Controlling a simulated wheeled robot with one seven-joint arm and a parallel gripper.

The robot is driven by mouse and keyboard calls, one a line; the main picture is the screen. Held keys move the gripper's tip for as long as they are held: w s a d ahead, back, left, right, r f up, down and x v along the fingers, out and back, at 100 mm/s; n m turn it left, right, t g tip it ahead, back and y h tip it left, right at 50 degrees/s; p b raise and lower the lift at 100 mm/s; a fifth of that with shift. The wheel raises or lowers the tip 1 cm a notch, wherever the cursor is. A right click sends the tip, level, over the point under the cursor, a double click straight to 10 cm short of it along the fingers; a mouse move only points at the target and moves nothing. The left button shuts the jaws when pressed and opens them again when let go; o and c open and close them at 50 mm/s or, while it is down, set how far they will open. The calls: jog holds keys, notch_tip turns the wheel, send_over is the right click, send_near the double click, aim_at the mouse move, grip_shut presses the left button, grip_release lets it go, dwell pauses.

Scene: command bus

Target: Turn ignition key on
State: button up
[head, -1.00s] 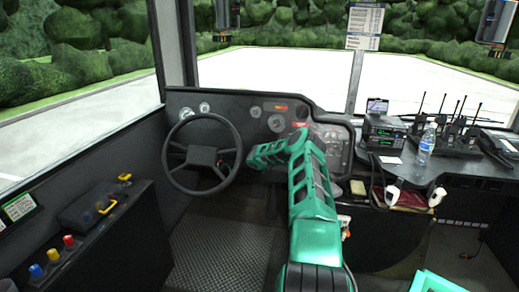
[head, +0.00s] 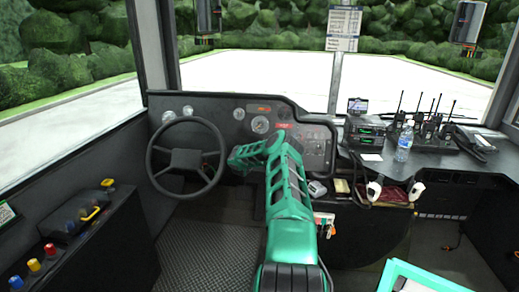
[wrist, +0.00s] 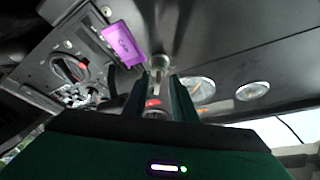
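My gripper (wrist: 163,90) is in front of the dashboard in the wrist view. Its two dark fingers stand apart with a narrow gap between them. A metallic stem (wrist: 160,64) on the panel shows just beyond the fingertips; it may be the ignition key, but I cannot tell whether the fingers touch it. A small red part (wrist: 153,103) shows between the fingers lower down. In the head view my green arm reaches to the dashboard (head: 215,108) right of the steering wheel (head: 187,158), and hides the key area.
A purple tag (wrist: 123,43) and round gauges (wrist: 199,90) flank the stem. A water bottle (head: 403,141) and radios (head: 425,128) stand on the right console. A box with coloured levers (head: 85,225) is at the left. The floor (head: 205,260) left of my arm is clear.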

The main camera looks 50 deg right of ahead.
jog(key=v, duration=1)
jog(key=shift+a, duration=0.3)
dwell(0.4)
